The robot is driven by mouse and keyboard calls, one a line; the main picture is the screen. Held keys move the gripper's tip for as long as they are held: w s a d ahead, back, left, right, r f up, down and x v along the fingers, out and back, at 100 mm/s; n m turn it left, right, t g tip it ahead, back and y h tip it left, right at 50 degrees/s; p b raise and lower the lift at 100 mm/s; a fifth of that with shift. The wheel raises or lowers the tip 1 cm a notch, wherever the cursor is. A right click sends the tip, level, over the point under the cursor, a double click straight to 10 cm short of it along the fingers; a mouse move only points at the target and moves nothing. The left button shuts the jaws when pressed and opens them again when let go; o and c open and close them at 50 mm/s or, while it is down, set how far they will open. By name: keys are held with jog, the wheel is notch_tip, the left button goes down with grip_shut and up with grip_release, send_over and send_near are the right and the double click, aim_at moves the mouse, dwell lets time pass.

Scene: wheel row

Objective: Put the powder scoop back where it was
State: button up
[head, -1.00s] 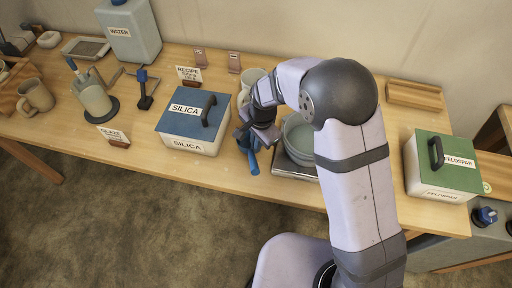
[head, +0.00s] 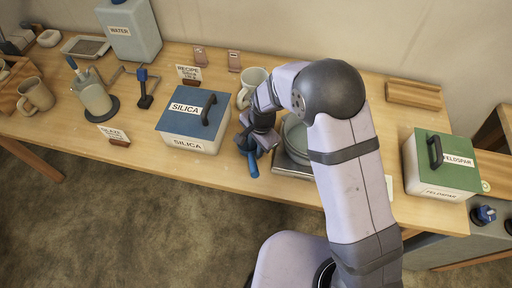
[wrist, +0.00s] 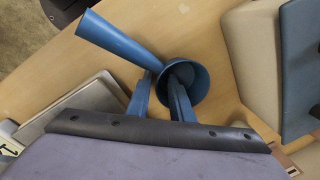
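The powder scoop is blue, with a round cup and a long handle. In the head view the scoop (head: 252,163) is near the table's front edge, between the silica box and the scale. In the wrist view its cup (wrist: 201,88) faces me, and its handle (wrist: 122,38) runs to the upper left, its end nearer the camera. My gripper (wrist: 163,77) is at the cup, one finger appearing over or inside the cup and the other outside by the handle's root. A gap shows between the fingers; whether they press on the scoop is unclear. The arm partly hides this spot in the head view.
The silica box (head: 186,119) with a blue lid stands left of my gripper. A bowl (head: 295,138) sits on the scale (head: 291,168) to the right, partly behind my arm. A white mug (head: 252,85) stands behind. The green-lidded feldspar box (head: 441,166) is far right.

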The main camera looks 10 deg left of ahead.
jog(key=shift+r, duration=0.1)
notch_tip(320, 180, up, 12)
jog(key=d+b, duration=0.1)
jog(key=b, duration=0.1)
jog(key=shift+s, duration=0.35)
dwell(0.5)
jog(key=s+d+f+n+g+h, duration=0.2)
jog(key=s+d+f+n, duration=0.4)
jog(key=s+d+n, duration=0.55)
jog(key=s+d+r+m, duration=0.1)
jog(key=d+r+m, duration=0.1)
jog(key=d, duration=0.5)
jog(key=s+d+r+m+t, duration=0.1)
jog(key=s+d+r+m, duration=0.1)
jog(key=d, duration=0.4)
jog(key=shift+d+r+y, duration=0.25)
jog(key=shift+d+y, duration=0.1)
jog(key=shift+y, duration=0.05)
